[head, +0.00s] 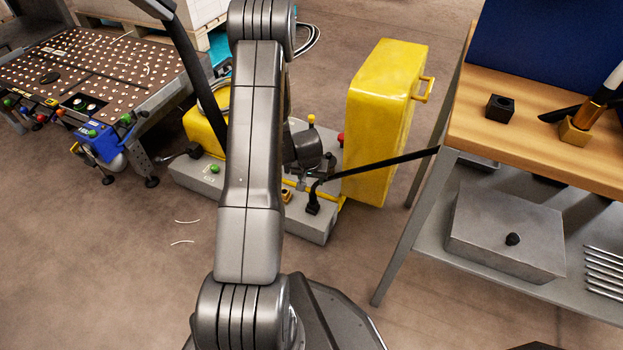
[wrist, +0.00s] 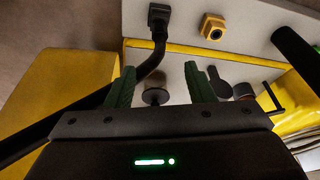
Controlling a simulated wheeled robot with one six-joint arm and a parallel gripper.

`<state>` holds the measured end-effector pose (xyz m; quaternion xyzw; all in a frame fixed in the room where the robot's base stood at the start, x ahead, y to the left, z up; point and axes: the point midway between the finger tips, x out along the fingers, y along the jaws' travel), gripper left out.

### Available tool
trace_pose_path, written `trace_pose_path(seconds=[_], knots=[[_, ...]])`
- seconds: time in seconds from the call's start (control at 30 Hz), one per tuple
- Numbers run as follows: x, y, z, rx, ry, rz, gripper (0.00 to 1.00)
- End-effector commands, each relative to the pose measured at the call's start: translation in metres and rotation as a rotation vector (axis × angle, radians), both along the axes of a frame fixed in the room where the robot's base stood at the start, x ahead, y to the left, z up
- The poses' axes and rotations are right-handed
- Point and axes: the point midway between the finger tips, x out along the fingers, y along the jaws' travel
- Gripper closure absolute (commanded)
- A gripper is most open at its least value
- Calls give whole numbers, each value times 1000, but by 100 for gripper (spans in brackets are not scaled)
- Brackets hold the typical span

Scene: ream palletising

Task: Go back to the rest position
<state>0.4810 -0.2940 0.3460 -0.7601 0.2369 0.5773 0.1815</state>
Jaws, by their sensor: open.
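My gripper (wrist: 160,78) shows in the wrist view with its two dark green fingers apart. No object is held between them; a grey surface and a dark round knob (wrist: 156,96) show behind the gap. In the head view my arm rises through the middle of the picture and hides most of the gripper. The arm's end is over the grey and yellow machine (head: 205,178) on the floor.
A yellow cabinet (head: 384,120) stands right of my arm. A black bar (head: 385,163) runs from the machine towards the workbench (head: 540,150) at right. A perforated table (head: 85,65) stands at left. The floor at lower left is mostly clear.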

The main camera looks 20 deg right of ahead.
Motion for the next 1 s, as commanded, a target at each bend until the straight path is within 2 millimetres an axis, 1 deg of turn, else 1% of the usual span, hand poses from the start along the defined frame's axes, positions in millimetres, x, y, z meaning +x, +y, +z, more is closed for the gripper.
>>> trace_pose_path(seconds=[0.2,0.27,0.33,0.47,0.8,1.0], knots=[[0,0,-3,0,0,0,51],[1,-1,-7,0,0,0,51],[3,-2,-15,0,0,0,51],[7,-5,-37,0,1,1,51],[22,-15,-103,0,1,1,51],[30,-21,-135,0,0,1,51]])
